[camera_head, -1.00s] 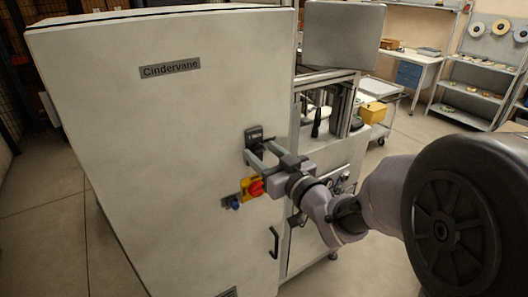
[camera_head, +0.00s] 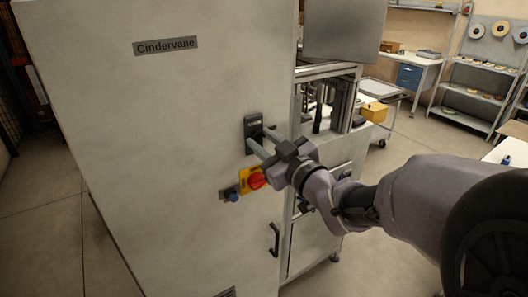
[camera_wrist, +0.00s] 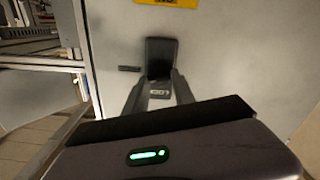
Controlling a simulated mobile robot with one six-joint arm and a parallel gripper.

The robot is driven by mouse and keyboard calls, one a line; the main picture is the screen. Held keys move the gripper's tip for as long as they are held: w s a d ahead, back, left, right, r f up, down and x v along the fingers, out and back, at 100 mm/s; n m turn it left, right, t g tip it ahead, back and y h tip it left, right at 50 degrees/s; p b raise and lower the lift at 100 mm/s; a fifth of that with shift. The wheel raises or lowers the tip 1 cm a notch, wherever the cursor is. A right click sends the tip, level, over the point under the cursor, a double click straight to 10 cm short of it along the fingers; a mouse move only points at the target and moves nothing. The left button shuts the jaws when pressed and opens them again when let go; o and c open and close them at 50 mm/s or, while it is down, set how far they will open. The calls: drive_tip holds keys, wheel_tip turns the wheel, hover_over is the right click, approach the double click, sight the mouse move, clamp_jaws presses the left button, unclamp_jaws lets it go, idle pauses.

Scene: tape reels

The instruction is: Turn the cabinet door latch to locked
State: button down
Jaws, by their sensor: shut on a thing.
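The pale cabinet door (camera_head: 110,120), labelled "Cindervane", fills the left of the head view. Its dark latch (camera_head: 253,124) sits near the door's right edge. My gripper (camera_head: 258,142) reaches it from the right, fingers against its lower part. In the wrist view, the latch (camera_wrist: 161,54) is a dark upright plate. My gripper's two grey fingers (camera_wrist: 160,92) reach its end from either side, and the gripper is shut on the latch. A small pale marking shows between the fingertips, too blurred to read. The gripped part is mostly hidden, so I cannot tell the latch's angle.
A red rotary switch on a yellow plate (camera_head: 245,181) sits close below my gripper, with a blue knob (camera_head: 232,195) beside it. A door handle (camera_head: 274,239) is lower down. An open machine bay (camera_head: 325,105) adjoins on the right.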

drive_tip(key=n+b, duration=0.3)
drive_tip(key=b, duration=0.1)
drive_tip(key=shift+f+n, duration=0.3)
drive_tip(key=shift+n, duration=0.1)
drive_tip(key=n+b, duration=0.3)
drive_tip(key=b, duration=0.1)
drive_tip(key=shift+a+n, duration=0.1)
drive_tip(key=shift+n, duration=0.2)
drive_tip(key=n+b, duration=0.3)
drive_tip(key=shift+s, duration=0.1)
drive_tip(key=shift+n+b, duration=1.1)
drive_tip(key=shift+n, duration=0.7)
drive_tip(key=shift+r+n, duration=0.1)
drive_tip(key=shift+n, duration=0.2)
drive_tip(key=c, duration=1.1)
unclamp_jaws()
